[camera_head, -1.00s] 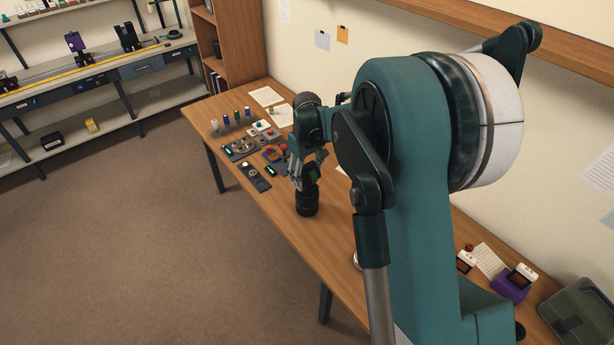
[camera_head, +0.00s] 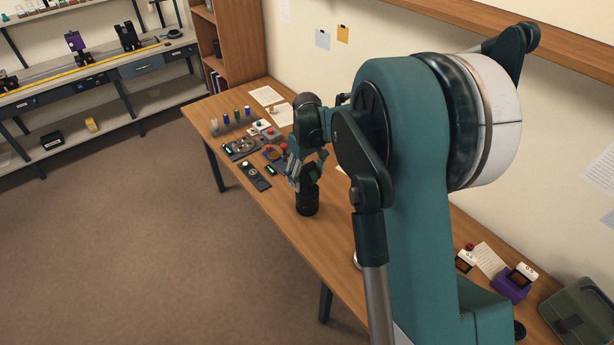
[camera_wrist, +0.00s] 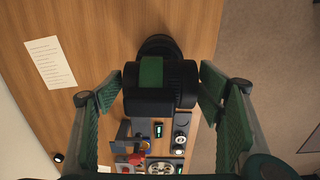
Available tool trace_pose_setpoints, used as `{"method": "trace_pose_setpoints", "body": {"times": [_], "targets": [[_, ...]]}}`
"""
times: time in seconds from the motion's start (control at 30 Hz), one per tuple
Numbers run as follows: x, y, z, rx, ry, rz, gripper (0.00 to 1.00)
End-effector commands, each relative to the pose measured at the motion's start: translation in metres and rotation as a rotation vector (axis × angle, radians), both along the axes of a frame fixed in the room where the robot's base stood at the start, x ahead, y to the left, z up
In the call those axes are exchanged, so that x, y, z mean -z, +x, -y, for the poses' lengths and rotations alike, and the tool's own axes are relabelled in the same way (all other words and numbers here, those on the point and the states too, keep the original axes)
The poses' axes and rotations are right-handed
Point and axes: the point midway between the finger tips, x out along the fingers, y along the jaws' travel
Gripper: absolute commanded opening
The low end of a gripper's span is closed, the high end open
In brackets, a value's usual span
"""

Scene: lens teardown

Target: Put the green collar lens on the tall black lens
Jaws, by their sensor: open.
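The tall black lens (camera_head: 307,205) stands upright on the wooden table. The green collar lens, a dark body with a green band (camera_wrist: 151,72), lies between my spread fingers in the wrist view. It appears to rest on top of the tall black lens, whose dark round part (camera_wrist: 160,44) shows beyond it. I cannot tell how squarely it sits. My gripper (camera_wrist: 161,90) is open, with a gap to the lens on the right and the left finger close beside it. In the head view my gripper (camera_head: 305,168) is just above the stack.
Control panels and small devices (camera_head: 243,148) lie on the table beyond the lens, with several coloured cylinders (camera_head: 237,117) behind them. Paper sheets (camera_head: 267,96) lie near the wall. The table's front edge is close to the lens. A purple box (camera_head: 511,288) stands at the near end.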

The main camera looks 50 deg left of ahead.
Motion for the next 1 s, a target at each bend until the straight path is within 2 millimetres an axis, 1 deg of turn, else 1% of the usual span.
{"method": "trace_pose_setpoints", "body": {"times": [0.13,0.27,0.47,0.8,1.0], "targets": [[-0.004,0.000,0.000,0.000,0.000,0.000,0.67],[-0.014,0.000,0.000,0.000,0.000,0.000,0.67],[-0.041,0.000,0.000,0.000,0.000,0.000,0.67],[-0.095,0.000,0.000,0.000,0.000,0.000,0.67],[-0.116,0.000,0.000,0.000,0.000,0.000,0.67]]}}
